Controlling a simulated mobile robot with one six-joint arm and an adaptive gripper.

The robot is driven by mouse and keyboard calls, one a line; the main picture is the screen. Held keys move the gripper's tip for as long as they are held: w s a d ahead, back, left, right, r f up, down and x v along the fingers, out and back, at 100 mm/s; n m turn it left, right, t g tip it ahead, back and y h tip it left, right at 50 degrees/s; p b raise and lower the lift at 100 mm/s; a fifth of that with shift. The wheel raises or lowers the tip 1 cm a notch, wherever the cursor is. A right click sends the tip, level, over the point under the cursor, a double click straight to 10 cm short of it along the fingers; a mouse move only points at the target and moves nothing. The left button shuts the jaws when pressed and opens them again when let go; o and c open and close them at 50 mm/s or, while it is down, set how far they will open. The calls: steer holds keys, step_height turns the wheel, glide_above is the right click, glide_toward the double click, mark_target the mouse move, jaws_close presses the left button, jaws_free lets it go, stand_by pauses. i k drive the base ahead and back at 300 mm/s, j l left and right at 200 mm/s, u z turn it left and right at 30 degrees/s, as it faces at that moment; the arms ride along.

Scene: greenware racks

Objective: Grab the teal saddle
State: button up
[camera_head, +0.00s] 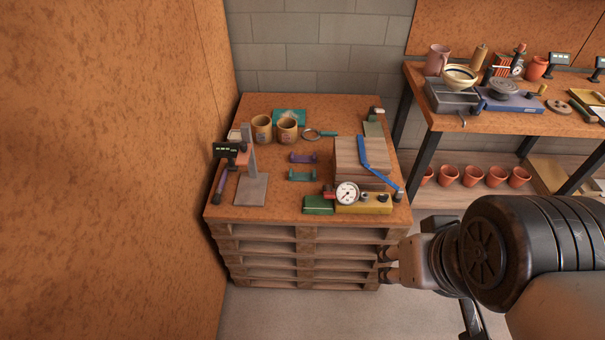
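The teal saddle (301,175) is a small U-shaped piece lying on the brown top of the pallet stack (284,211). A similar purple saddle (302,158) lies just behind it, apart from it. My gripper (382,265) comes in from the right, in front of the stack's right side, with its fingers pointing left. Its two fingertips are apart with nothing between them. It is well to the right and nearer to the camera than the teal saddle, and does not touch it.
A stand with a grey base (252,189) is left of the saddles. Two mugs (286,130) and a magnifier (318,134) are behind. A wooden block (356,162) is to the right, a dial gauge (346,193) in front right. A workbench (440,122) stands at right.

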mark_target(312, 176)
steer(key=i+j+z, duration=1.05)
steer(key=j, duration=0.3)
steer(key=k+l, duration=0.05)
